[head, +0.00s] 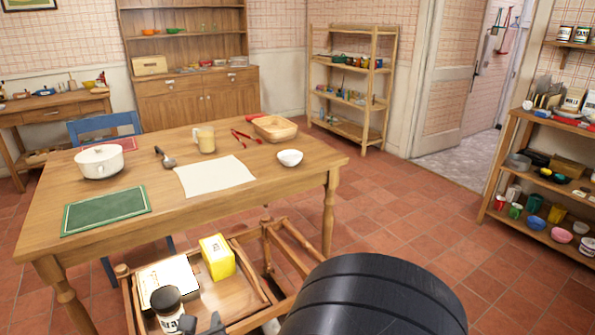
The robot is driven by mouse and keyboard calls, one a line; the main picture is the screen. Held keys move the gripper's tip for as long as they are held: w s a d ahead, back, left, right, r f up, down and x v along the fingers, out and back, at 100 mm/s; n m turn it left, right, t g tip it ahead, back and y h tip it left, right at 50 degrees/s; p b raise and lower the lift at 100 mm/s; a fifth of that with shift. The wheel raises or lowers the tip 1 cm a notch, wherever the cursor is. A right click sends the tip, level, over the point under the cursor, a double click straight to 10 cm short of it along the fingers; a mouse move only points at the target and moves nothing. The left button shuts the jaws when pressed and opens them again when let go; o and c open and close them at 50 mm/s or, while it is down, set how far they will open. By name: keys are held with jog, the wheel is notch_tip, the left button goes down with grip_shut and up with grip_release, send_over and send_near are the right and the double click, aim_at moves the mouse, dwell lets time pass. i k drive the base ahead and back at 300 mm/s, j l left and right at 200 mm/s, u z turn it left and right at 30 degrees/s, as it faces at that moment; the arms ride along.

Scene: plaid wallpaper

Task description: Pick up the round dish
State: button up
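Two round white vessels stand on the wooden table (130,238) in the head view. A small white round bowl (290,158) is near the table's right edge. I cannot tell which of them the task names as the round dish. Both are upright, with nothing of mine touching them.
The table also holds a green placemat (107,210), white cloth (214,176), ladle (165,157), yellow mug (204,140) and basket (275,128). In front, a wooden cart (248,322) carries a yellow box (217,257) and black-lidded jar (168,310). Floor at right is clear.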

aim_at(289, 158)
jog(key=i+l, duration=0.2)
jog(key=l, duration=0.15)
jog(key=i+l+u, duration=0.1)
jog(key=l, duration=0.25)
jog(key=i+l, duration=0.45)
jog(key=l, duration=0.3)
jog(key=i+l+u, duration=0.1)
jog(key=l, duration=0.25)
jog(key=i+l+u, duration=0.15)
jog(key=i+l, duration=0.3)
jog(key=i, duration=0.25)
jog(key=i+l+u, duration=0.15)
jog(key=i+l, duration=0.35)
jog(key=i, duration=0.15)
jog(key=i+j+u, duration=0.1)
jog(key=i+j, duration=0.5)
jog(key=i, duration=0.05)
